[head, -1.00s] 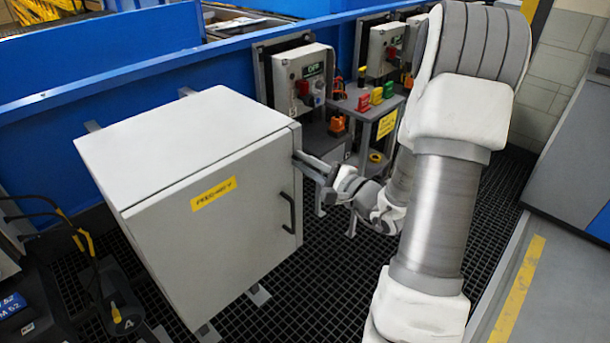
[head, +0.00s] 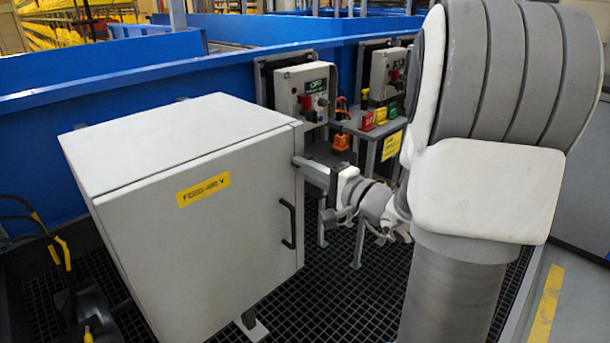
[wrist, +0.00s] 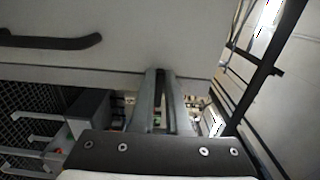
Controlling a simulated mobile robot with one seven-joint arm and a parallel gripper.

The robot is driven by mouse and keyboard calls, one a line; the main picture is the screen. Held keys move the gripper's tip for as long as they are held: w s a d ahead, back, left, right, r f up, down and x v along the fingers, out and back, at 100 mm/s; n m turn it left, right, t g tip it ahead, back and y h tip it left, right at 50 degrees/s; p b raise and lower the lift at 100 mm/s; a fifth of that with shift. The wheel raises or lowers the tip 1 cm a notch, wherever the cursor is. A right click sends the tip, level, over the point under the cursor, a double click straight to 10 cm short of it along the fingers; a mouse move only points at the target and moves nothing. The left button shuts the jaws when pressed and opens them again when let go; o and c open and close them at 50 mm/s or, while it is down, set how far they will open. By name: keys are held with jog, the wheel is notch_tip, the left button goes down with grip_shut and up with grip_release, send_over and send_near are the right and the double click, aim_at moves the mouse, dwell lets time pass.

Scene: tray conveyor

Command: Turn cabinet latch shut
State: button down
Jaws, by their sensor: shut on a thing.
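The grey cabinet (head: 180,150) stands at left with its door (head: 215,235) flush in its frame. The door has a black bar handle (head: 288,223), also at the upper left in the wrist view (wrist: 50,41). My gripper (head: 308,168) reaches the cabinet's right side near the top, above the handle's height. In the wrist view its two fingers (wrist: 160,78) meet the cabinet's edge, close together. They are shut on the latch, which is largely hidden between and behind them, so its angle cannot be told.
Control boxes (head: 301,90) and a small stand (head: 372,128) with coloured blocks are behind my gripper. A blue wall (head: 150,75) runs behind the cabinet. Dark grating floor (head: 325,290) is open to the cabinet's right.

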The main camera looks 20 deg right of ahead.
dwell(0.4)
jog(key=c, duration=0.9)
grip_release()
jog(key=shift+s, duration=0.1)
jog(key=p+v, duration=0.2)
jog(key=v, duration=1.5)
jog(key=shift+s, duration=0.15)
